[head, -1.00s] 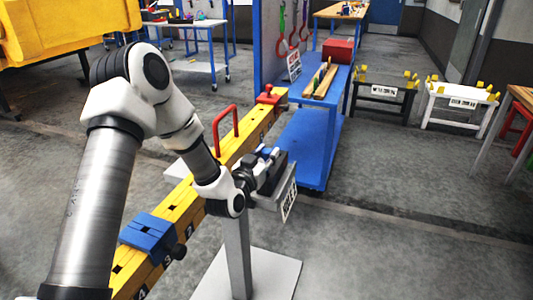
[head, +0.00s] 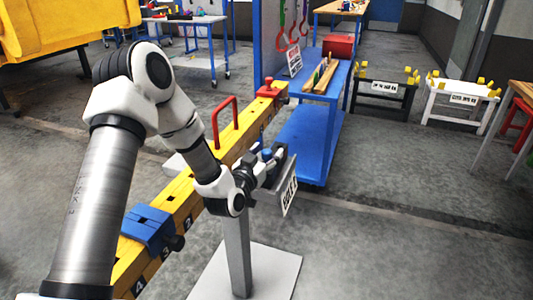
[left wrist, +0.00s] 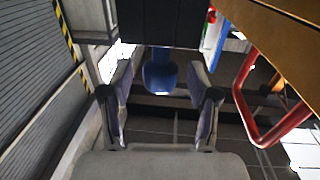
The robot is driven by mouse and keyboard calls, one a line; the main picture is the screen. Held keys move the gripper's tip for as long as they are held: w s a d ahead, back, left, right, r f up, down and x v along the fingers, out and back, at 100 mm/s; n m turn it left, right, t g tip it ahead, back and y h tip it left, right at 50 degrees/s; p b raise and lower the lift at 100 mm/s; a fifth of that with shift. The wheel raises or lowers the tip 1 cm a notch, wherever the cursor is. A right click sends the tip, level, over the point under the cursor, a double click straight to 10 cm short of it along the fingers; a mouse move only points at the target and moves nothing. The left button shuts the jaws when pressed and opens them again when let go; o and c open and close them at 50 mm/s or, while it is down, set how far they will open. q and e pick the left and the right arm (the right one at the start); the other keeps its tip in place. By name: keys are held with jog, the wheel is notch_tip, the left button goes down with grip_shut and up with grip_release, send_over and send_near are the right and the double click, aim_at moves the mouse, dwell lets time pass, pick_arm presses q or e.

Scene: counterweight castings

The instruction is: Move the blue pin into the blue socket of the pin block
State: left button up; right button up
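The blue pin (left wrist: 160,74) stands against a dark holder (left wrist: 160,22) in the left wrist view. In the head view its blue top (head: 267,154) shows beside my left gripper (head: 272,168). That holder, with a white sign, is by the yellow beam. My left gripper (left wrist: 162,88) is open, with one finger on each side of the pin and a gap visible on both sides. A wooden block (head: 326,77) with a green pin lies on the blue cart; it looks like the pin block, but its blue socket cannot be made out. My right gripper is out of view.
The yellow beam (head: 186,186) runs diagonally beside my left arm, with a red handle (head: 224,118) rising close by and a blue clamp (head: 149,229) nearer me. The blue cart (head: 312,142) stands beyond the holder, with a red box (head: 338,46) at its back.

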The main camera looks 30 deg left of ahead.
pick_arm(q)
jog(key=s+d, duration=0.1)
jog(key=s, duration=0.6)
jog(key=shift+s, duration=0.25)
dwell(0.4)
